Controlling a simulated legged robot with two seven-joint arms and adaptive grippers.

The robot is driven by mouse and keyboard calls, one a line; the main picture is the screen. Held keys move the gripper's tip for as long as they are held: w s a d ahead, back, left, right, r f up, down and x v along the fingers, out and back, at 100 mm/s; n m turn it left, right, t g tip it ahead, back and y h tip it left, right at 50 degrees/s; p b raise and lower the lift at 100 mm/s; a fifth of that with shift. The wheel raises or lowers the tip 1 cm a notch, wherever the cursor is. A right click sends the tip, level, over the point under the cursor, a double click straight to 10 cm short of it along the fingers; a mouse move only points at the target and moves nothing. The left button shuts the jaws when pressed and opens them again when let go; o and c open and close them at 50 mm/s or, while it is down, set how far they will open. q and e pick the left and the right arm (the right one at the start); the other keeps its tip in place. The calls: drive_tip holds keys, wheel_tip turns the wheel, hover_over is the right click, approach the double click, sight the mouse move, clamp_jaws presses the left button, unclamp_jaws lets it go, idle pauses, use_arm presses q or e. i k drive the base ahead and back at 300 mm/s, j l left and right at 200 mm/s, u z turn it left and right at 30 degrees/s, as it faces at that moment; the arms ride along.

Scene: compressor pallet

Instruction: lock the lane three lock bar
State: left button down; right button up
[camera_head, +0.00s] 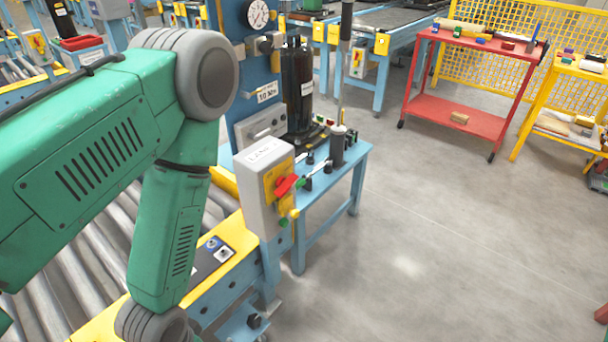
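A grey box (256,200) with a white label reading "LANE" stands at the end of the yellow-edged roller conveyor; the number on the label is hard to read. On its right face is a yellow plate with a red lever (287,186), which looks like the lock bar and sits at a slant. A green button and a yellow part show below the lever. I cannot tell whether the lever is locked. My green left arm fills the left side, and its gripper is below the frame. My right gripper is not in view.
A blue bench (352,166) behind the box holds a black compressor (298,92) and tools. A blue post with a gauge stands behind. A red cart (470,78) and yellow cart are at upper right.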

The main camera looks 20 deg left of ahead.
sight(285, 204)
drive_tip(key=u, duration=2.75)
drive_tip(key=z, duration=2.05)
drive_tip(key=i+l, duration=0.1)
drive_tip(key=l, duration=0.3)
drive_tip(key=i+l, duration=0.1)
drive_tip(key=l, duration=0.35)
drive_tip(key=i+l, duration=0.1)
drive_tip(key=l, duration=0.7)
drive_tip(key=i, duration=0.05)
